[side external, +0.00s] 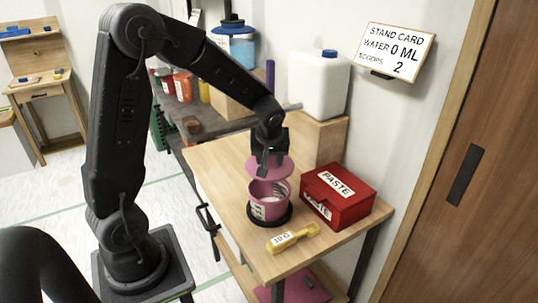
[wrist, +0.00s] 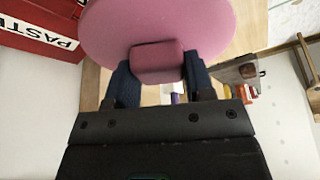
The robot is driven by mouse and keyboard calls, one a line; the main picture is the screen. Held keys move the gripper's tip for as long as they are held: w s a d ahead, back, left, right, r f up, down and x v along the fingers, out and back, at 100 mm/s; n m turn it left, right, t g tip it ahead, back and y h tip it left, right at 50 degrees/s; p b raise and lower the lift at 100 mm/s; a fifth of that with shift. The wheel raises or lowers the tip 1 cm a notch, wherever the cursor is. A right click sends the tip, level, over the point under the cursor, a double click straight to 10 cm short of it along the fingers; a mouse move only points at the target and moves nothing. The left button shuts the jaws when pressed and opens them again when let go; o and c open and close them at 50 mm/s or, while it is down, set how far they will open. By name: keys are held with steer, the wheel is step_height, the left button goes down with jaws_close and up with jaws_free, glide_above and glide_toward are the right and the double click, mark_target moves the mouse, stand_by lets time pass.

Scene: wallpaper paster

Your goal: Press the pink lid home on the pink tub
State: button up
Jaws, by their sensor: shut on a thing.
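The pink lid (side external: 271,166) is a flat disc, held just above the pink tub (side external: 262,207) in the side view. The tub stands upright on a dark round base on the wooden table, and its open top shows pale contents. My gripper (side external: 264,157) is shut on the lid's knob, over the tub. In the wrist view the lid (wrist: 160,22) fills the top, and its block-shaped knob sits between my two fingers (wrist: 157,80). The tub is hidden in the wrist view.
A red PASTE box (side external: 338,196) stands right of the tub, and also shows in the wrist view (wrist: 40,25). A yellow scoop (side external: 292,238) lies in front. A white jug (side external: 319,84) stands on a wooden block (side external: 318,138) behind. The table's left part (side external: 215,155) is clear.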

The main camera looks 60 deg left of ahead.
mark_target(270, 172)
steer(key=shift+f, duration=2.7)
steer(key=shift+f, duration=1.15)
steer(key=o, duration=1)
steer(key=v, duration=1.2)
steer(key=shift+s+d+r, duration=0.1)
steer(key=shift+d+r, duration=0.05)
steer(key=shift+r, duration=0.2)
steer(key=shift+s+d+r, duration=0.15)
steer(key=shift+r, duration=0.35)
